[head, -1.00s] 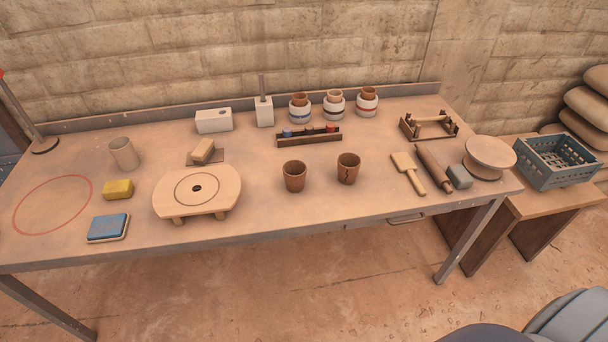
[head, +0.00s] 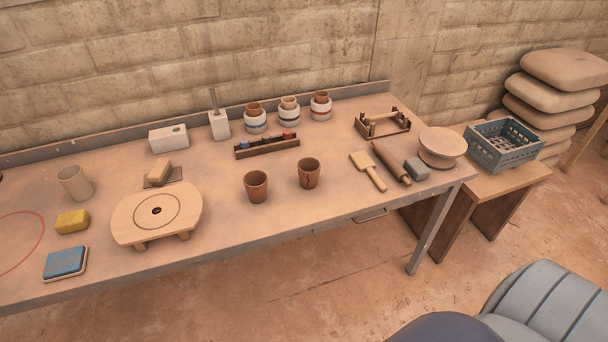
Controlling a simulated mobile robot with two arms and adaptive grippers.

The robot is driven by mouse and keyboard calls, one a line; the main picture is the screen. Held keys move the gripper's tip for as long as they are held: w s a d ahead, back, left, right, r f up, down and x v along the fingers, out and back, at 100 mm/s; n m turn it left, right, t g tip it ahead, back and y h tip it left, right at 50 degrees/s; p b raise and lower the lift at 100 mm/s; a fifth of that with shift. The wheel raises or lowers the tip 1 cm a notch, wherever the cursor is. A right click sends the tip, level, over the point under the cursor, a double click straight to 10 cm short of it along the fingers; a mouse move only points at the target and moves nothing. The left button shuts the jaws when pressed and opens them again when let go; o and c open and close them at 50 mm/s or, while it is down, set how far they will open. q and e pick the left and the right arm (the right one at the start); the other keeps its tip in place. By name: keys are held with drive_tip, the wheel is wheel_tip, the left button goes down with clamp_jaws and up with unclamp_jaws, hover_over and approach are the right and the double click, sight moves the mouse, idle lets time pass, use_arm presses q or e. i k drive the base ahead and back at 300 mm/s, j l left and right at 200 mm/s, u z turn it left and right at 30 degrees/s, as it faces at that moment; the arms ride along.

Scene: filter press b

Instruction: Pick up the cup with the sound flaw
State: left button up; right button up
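Two brown cups stand upright near the table's front edge. The left cup (head: 256,187) shows a plain wall on the side facing me. The right cup (head: 309,174) has a dark zigzag mark, like a crack, on its front. A taller pale cup (head: 75,183) stands at the left of the table. Three small brown cups sit in banded white jars at the back: the left one (head: 254,109), the middle one (head: 289,102) and the right one (head: 321,97). Neither gripper is in view.
The table (head: 330,220) also holds a round wooden stand (head: 120,215), a yellow sponge (head: 72,222), a blue pad (head: 65,262), a dark rack (head: 267,146), a wooden paddle (head: 369,172) and a rolling pin (head: 391,163). A blue crate (head: 505,145) sits on a low bench at right.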

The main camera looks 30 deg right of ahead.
sight(256, 182)
drive_tip(key=j+z, duration=0.25)
drive_tip(key=z, duration=0.15)
drive_tip(key=j+z, duration=0.35)
drive_tip(key=k+j+z, duration=0.1)
drive_tip(key=z, duration=0.3)
drive_tip(key=k+j+z, duration=0.1)
drive_tip(key=j+z, duration=0.25)
drive_tip(key=l, duration=0.1)
